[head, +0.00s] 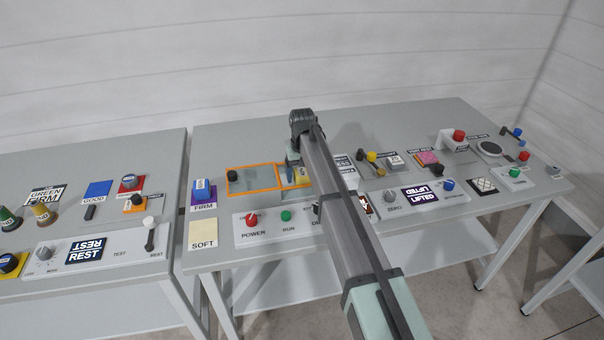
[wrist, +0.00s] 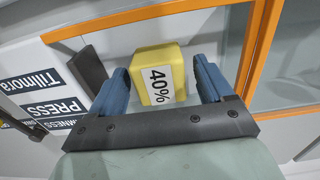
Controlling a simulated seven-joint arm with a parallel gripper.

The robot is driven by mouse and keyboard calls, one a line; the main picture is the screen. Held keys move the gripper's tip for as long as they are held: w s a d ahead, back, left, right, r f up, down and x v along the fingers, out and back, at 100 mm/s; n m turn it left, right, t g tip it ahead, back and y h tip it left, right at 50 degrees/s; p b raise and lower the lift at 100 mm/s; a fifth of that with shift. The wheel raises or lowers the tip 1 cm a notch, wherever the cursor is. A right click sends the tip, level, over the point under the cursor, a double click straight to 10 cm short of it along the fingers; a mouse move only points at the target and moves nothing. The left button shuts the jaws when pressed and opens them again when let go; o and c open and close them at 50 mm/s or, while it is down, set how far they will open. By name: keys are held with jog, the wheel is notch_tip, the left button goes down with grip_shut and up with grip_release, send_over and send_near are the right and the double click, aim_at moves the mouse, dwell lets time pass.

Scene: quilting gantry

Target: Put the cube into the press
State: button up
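A yellow cube (wrist: 150,62) labelled "40%" lies between the two blue fingers of my gripper (wrist: 160,80) in the wrist view. The fingers are open, with a narrow gap visible beside the cube. In the head view the cube (head: 301,175) is mostly hidden behind my arm, and my gripper (head: 291,158) is just left of it. The press has an orange frame (head: 250,192) with glassy panels. The frame (wrist: 262,50) also runs behind and right of the cube in the wrist view; I cannot tell whether the cube is inside it or beneath it.
The SOFT pad (head: 203,234) is bare. A control panel with a red POWER knob (head: 252,220) runs along the front. PRESS labels (wrist: 55,107) lie left in the wrist view, and a dark handle (wrist: 88,68) stands near the left finger.

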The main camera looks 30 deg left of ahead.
aim_at(302, 172)
notch_tip(302, 172, up, 12)
jog(key=shift+r, duration=0.15)
dwell(0.7)
dwell(2.3)
